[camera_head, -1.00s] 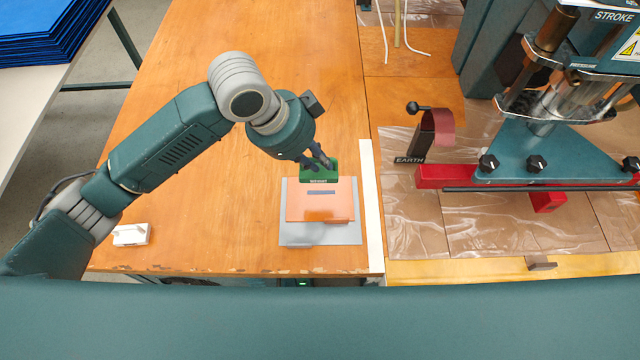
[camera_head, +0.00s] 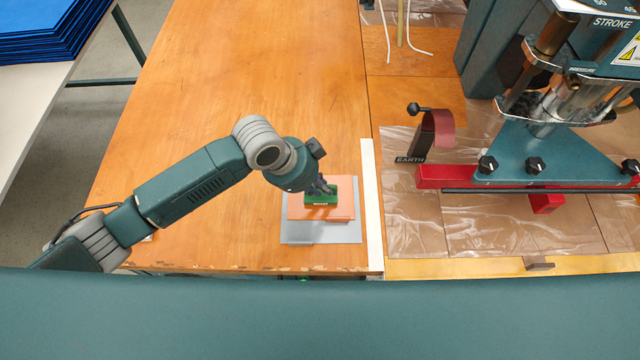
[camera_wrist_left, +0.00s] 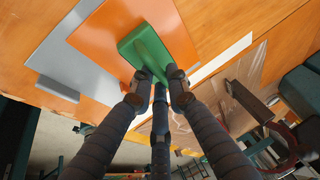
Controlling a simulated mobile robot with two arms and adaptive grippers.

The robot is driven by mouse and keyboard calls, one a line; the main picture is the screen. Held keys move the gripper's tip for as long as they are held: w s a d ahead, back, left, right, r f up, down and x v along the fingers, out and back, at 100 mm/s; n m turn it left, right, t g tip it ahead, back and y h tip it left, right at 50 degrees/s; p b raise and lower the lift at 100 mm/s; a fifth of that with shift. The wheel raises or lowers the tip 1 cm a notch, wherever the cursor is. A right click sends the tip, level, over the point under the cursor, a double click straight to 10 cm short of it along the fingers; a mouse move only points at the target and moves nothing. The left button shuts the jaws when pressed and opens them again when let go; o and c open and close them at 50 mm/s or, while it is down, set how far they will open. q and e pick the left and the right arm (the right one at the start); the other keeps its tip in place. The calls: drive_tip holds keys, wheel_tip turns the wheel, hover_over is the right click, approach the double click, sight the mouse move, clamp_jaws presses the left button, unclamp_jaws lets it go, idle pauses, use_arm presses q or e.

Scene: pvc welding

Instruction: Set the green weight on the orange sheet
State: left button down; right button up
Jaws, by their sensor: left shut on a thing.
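The green weight (camera_head: 321,199) is at the orange sheet's far part in the head view. My left gripper (camera_head: 322,187) is shut on it from above. In the left wrist view the green weight (camera_wrist_left: 144,52) sits between the fingers of my left gripper (camera_wrist_left: 158,88), over the orange sheet (camera_wrist_left: 105,45). I cannot tell whether its underside touches the sheet. The orange sheet (camera_head: 340,212) lies on a grey plate (camera_head: 335,235), which sticks out around it at the left and front. My right gripper is out of view.
A white strip (camera_head: 371,205) runs along the right of the plate. Further right stands a teal and red press (camera_head: 545,155) on clear film, with an EARTH-labelled stand (camera_head: 425,140). The wooden table (camera_head: 220,90) is clear behind and left of the plate.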

use_arm(q)
drive_tip(key=c, duration=2.1)
unclamp_jaws()
drive_tip(key=shift+f, duration=0.15)
drive_tip(key=o, duration=0.4)
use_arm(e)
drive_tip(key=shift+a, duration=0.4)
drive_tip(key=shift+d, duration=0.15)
use_arm(q)
drive_tip(key=shift+a+r, duration=0.15)
drive_tip(key=shift+r, duration=0.3)
drive_tip(key=b+v, duration=0.1)
drive_tip(key=v, duration=1)
drive_tip(key=shift+s+r, duration=0.15)
drive_tip(key=shift+r, duration=0.1)
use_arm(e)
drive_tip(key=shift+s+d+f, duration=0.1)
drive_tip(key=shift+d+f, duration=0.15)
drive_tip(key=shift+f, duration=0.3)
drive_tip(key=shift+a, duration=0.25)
